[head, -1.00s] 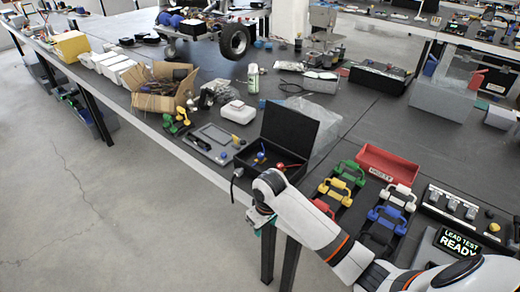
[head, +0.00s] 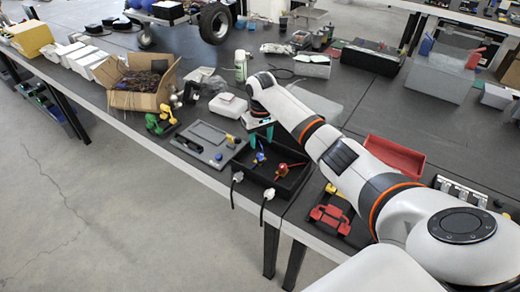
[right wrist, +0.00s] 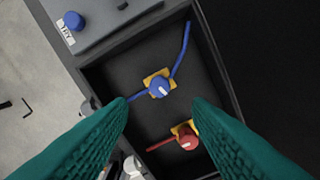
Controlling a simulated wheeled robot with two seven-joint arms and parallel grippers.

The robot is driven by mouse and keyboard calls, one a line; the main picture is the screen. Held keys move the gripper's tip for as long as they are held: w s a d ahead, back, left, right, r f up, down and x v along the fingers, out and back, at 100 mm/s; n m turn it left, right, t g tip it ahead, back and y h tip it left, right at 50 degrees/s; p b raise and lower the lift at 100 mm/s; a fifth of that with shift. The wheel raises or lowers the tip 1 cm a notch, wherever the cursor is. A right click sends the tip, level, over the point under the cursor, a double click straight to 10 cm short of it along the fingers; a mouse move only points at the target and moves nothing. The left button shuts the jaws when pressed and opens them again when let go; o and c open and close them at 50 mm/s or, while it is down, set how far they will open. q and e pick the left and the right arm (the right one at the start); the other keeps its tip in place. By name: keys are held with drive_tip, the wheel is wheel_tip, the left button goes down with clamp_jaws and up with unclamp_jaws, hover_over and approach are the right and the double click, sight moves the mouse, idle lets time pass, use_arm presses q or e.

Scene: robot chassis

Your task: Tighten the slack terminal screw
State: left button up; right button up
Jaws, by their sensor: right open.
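An open black box (head: 292,190) stands at the table's front edge. Inside it are a blue terminal screw (head: 260,157) with blue wire and a red terminal screw (head: 281,170) with a red wire. In the right wrist view, the blue screw (right wrist: 160,88) and red screw (right wrist: 186,136) sit on yellow bases. I cannot tell which is slack. My right gripper (head: 261,138) is open and empty above the box. Its teal fingers (right wrist: 164,112) spread on either side in the wrist view, with the blue screw between and beyond their tips. My left gripper is not in view.
A grey panel (head: 205,135) with blue and yellow knobs adjoins the box's left side. A cardboard box (head: 150,98) and a white case (head: 228,104) lie farther left.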

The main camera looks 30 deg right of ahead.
sight(260, 155)
drive_tip(key=f, duration=0.3)
drive_tip(key=shift+w+f, duration=0.25)
drive_tip(key=shift+f, duration=0.15)
wheel_tip(260, 155, down, 2)
drive_tip(key=shift+f, duration=0.35)
drive_tip(key=shift+c, duration=0.2)
drive_tip(key=c, duration=0.9)
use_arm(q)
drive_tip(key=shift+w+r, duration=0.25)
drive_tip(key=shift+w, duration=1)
use_arm(e)
drive_tip(key=shift+c, duration=0.2)
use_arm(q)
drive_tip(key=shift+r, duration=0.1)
